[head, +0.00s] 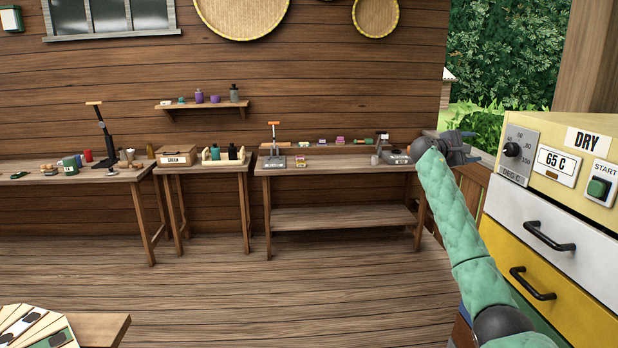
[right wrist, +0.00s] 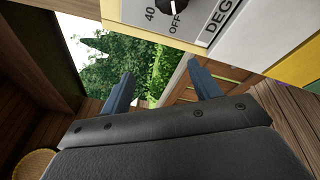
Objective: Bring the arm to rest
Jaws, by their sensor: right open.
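My right arm (head: 462,225) is wrapped in green padding and reaches up from the lower right. My right gripper (head: 468,147) is at its end, left of the drying cabinet's control panel. In the right wrist view its two blue-grey fingers (right wrist: 158,88) stand wide apart with nothing between them. Greenery shows beyond the gap. My left gripper is not in the head view.
The drying cabinet (head: 533,212), with a dial (head: 512,150), a green start button (head: 597,188) and shut drawers, stands close on the right. Workbenches (head: 340,163) with tools line the back wall. A table corner (head: 98,328) is at lower left. The middle floor is clear.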

